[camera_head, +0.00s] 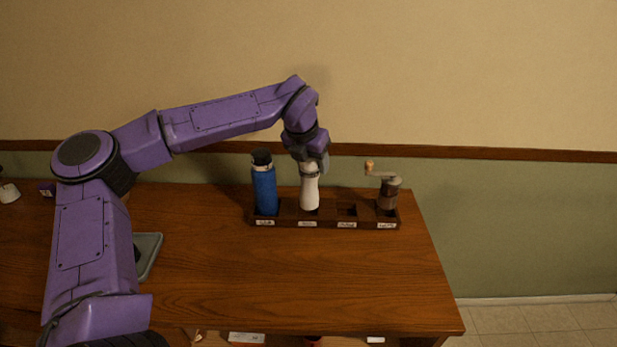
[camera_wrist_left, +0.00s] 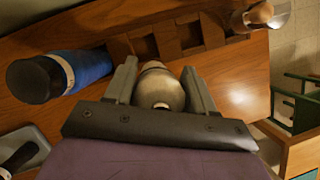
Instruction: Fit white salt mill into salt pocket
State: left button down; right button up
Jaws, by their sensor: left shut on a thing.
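The white salt mill (camera_head: 310,190) is upright, with a grey metal top. My left gripper (camera_head: 309,167) is shut on its upper part from above. In the left wrist view the rounded metal top of the mill (camera_wrist_left: 160,88) sits between the two fingers (camera_wrist_left: 162,86), hiding its lower body. In the head view the mill's foot lines up with the second pocket from the left of the dark wooden rack (camera_head: 327,222). I cannot tell whether the foot is inside the pocket or just above it. The label text is too small to read. My right gripper is not in view.
A blue bottle (camera_head: 265,190) with a black cap stands in the rack's left end. A hand-crank grinder (camera_head: 388,192) stands in its right end. The third pocket (camera_head: 346,209) is empty. A grey-green tray (camera_head: 148,253) lies left. The tabletop (camera_head: 300,280) before the rack is clear.

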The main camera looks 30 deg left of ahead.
pick_arm(q)
jog(key=w+a+f+p, duration=0.2)
jog(key=w+a+f, duration=0.1)
jog(key=f, duration=0.6)
jog(key=shift+w+f, duration=0.15)
jog(key=shift+w, duration=0.4)
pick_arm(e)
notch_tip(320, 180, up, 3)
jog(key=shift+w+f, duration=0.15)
pick_arm(q)
jog(key=shift+c, duration=1.9)
grip_release()
jog(key=shift+s, duration=0.1)
jog(key=b+v, duration=0.2)
jog(key=v, duration=1)
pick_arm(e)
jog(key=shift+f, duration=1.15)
